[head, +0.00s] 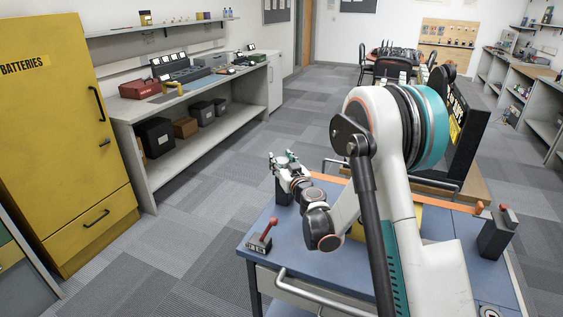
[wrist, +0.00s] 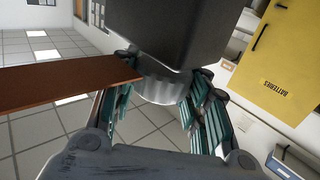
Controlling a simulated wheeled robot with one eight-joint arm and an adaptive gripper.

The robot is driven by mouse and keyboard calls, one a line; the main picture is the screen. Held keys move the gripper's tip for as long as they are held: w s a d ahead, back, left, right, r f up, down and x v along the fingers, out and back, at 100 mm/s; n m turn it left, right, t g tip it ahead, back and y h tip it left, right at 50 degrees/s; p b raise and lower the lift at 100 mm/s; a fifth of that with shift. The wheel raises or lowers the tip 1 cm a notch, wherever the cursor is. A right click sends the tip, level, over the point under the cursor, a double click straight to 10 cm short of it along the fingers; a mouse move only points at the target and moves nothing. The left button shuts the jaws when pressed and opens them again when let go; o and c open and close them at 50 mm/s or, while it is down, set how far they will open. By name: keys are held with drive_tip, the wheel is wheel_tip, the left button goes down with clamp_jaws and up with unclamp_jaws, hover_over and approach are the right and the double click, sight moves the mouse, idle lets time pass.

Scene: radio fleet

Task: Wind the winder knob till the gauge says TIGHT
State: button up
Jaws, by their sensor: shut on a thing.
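The winder knob (wrist: 160,88) is a grey ribbed cylinder on a dark block (wrist: 180,35) in the wrist view. My gripper (wrist: 162,98) is shut on the knob, with a green-padded finger on each side. An orange strip (wrist: 65,82) runs from near the block to the left edge. In the head view, my gripper (head: 283,162) is at the table's far left, over a dark post (head: 283,192). The knob is too small to make out there. The orange strip (head: 465,204) passes behind my arm. I cannot make out any gauge reading.
A red-handled lever (head: 263,238) stands on the blue table (head: 265,213) at its left corner. Another dark post (head: 494,238) with a red top stands at the right. A black panel (head: 465,150) stands behind my arm. The yellow cabinet (head: 60,130) is far left.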

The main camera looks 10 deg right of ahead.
sight(283, 165)
drive_tip(key=shift+m+h, duration=1)
drive_tip(key=shift+h, duration=0.6)
drive_tip(key=o, duration=1.1)
drive_tip(key=shift+s+a, duration=0.15)
drive_tip(key=shift+s, duration=3.65)
